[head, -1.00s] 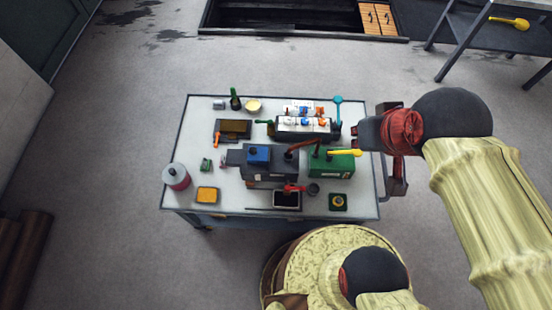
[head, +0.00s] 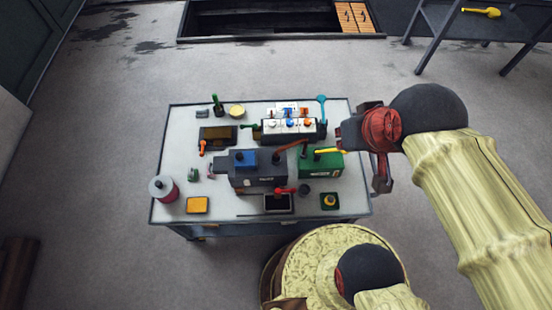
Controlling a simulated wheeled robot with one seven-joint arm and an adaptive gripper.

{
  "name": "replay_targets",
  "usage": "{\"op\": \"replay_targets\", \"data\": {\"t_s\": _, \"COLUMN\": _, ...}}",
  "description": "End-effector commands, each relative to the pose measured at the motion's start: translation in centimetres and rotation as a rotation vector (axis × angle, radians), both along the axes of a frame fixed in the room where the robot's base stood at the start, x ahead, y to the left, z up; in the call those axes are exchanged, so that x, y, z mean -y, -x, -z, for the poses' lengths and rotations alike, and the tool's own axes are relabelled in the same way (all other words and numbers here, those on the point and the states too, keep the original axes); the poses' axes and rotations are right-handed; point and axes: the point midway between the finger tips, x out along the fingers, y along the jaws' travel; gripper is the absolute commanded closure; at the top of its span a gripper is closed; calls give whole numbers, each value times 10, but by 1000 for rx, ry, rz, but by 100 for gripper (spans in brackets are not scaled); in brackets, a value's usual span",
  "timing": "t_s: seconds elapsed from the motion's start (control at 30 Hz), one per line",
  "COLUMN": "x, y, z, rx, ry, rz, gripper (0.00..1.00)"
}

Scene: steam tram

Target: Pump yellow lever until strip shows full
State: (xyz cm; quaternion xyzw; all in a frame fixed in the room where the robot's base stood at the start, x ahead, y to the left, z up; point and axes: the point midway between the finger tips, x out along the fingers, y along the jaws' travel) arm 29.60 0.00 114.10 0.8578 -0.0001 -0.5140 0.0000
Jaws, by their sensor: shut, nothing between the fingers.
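My gripper (head: 347,137) is shut and empty at the table's right edge, just above and beside the lever's end. I cannot tell whether they touch.
The white table (head: 180,130) also holds a dark machine with a blue block (head: 243,160), a row of valves (head: 290,126), a red-grey can (head: 163,189) and a yellow tin (head: 197,205). A pit (head: 260,20) lies behind.

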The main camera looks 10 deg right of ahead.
Motion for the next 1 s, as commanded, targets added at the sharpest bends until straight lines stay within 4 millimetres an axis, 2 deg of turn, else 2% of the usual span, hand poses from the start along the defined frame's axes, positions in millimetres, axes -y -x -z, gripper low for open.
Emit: {"op": "replay_targets", "data": {"t_s": 1.0, "x": 0, "y": 0, "z": 52, "rx": 1, "ry": 0, "rz": 0, "gripper": 100}}
